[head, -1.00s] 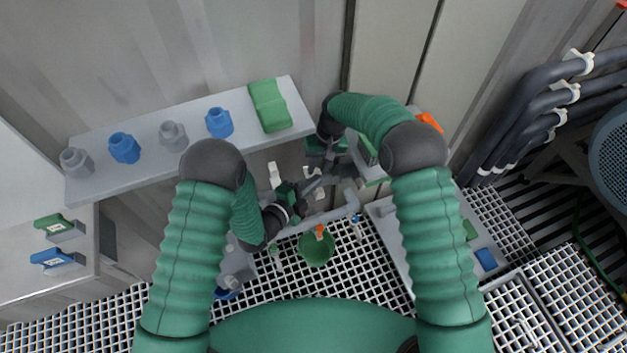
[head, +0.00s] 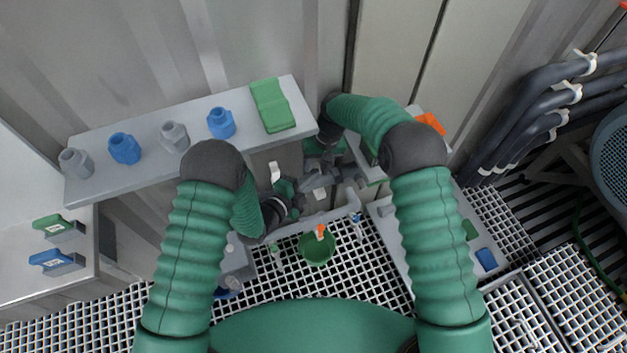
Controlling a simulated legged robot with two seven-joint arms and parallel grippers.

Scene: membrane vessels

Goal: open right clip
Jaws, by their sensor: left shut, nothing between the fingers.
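A grey pipe assembly (head: 318,219) sits in the middle of the view, below the shelf. A white clip-like piece (head: 275,172) stands upright at its left. Another small white piece (head: 319,193) shows at its right, beside the grey fitting; I cannot tell for sure whether it is the right clip or whether it is open. My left gripper (head: 299,197) is shut and empty, between the two white pieces. My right gripper (head: 321,172) reaches down from above at the grey fitting; its fingers are small and partly hidden, so its hold is unclear.
A grey shelf (head: 90,189) behind holds blue and grey fittings and a green case (head: 271,104). A green bowl (head: 317,250) with an orange-tipped item is below the pipe, over the white grating. A lower right shelf (head: 403,262) carries small green and blue pieces.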

